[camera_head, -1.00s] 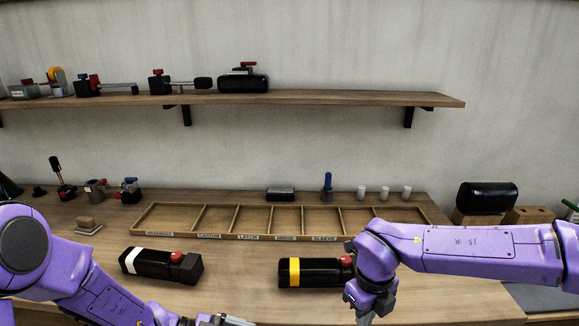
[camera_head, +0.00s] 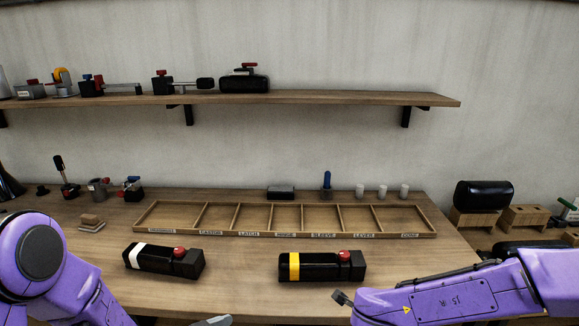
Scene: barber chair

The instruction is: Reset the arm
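My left arm (camera_head: 45,270) comes in at the lower left, and only a small grey tip of its gripper (camera_head: 215,321) shows at the bottom edge. My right arm (camera_head: 450,296) lies low at the lower right. Its gripper is mostly out of sight; a small dark part (camera_head: 341,297) shows at the arm's left end. A black armrest-like block with a white band and red knob (camera_head: 160,260) lies on the bench at centre left. A similar block with a yellow band and red knob (camera_head: 312,267) lies at centre right. Neither arm visibly touches a block.
A wooden tray with labelled compartments (camera_head: 285,235) sits behind the blocks, its compartments empty. Small parts and white cylinders (camera_head: 382,191) stand along the back. A wall shelf (camera_head: 330,99) holds mechanisms. A black cushion (camera_head: 482,195) rests on a wooden stand at right. The front bench middle is clear.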

